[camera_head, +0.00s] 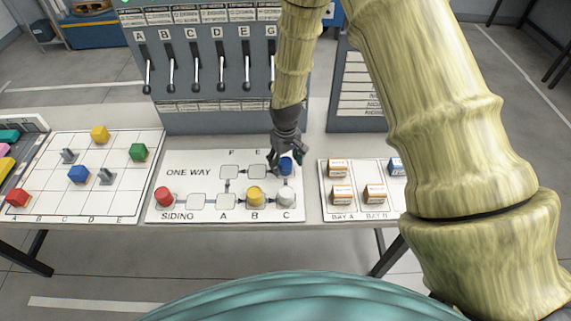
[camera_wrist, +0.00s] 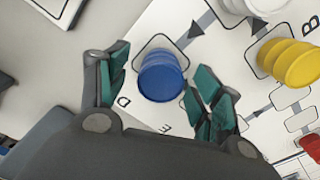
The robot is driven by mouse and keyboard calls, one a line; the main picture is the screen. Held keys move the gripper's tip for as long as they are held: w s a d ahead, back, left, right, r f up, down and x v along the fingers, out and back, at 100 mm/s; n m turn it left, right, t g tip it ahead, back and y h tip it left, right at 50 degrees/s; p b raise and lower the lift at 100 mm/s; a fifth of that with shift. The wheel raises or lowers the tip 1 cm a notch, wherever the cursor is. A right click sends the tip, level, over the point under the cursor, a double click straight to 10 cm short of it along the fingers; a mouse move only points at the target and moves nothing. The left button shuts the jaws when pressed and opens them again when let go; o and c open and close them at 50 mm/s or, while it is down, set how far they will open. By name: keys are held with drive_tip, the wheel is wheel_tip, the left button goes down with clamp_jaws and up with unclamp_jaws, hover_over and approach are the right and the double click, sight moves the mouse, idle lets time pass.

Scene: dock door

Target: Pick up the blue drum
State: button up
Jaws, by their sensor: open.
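The blue drum (camera_head: 286,166) stands on the one-way siding board (camera_head: 185,156), on a square behind the white drum. In the wrist view the blue drum (camera_wrist: 161,76) stands upright between my two open fingers. My gripper (camera_head: 287,155) is open and points down over the drum, and it partly hides it in the head view. In the wrist view the gripper (camera_wrist: 160,90) has a teal-padded finger on each side of the drum. A gap shows on each side. I cannot tell exactly how low the fingertips are.
A white drum (camera_head: 286,198), a yellow drum (camera_head: 255,196) and a red drum (camera_head: 165,197) stand along the board's front row. The lever panel (camera_head: 205,70) rises behind. Boxes stand on the bay board (camera_head: 357,207) at right. A grid board (camera_head: 110,205) with cubes is at left.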

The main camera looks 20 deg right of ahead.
drive_tip(key=shift+f, duration=0.1)
drive_tip(key=c, duration=1.2)
drive_tip(key=shift+o, duration=0.2)
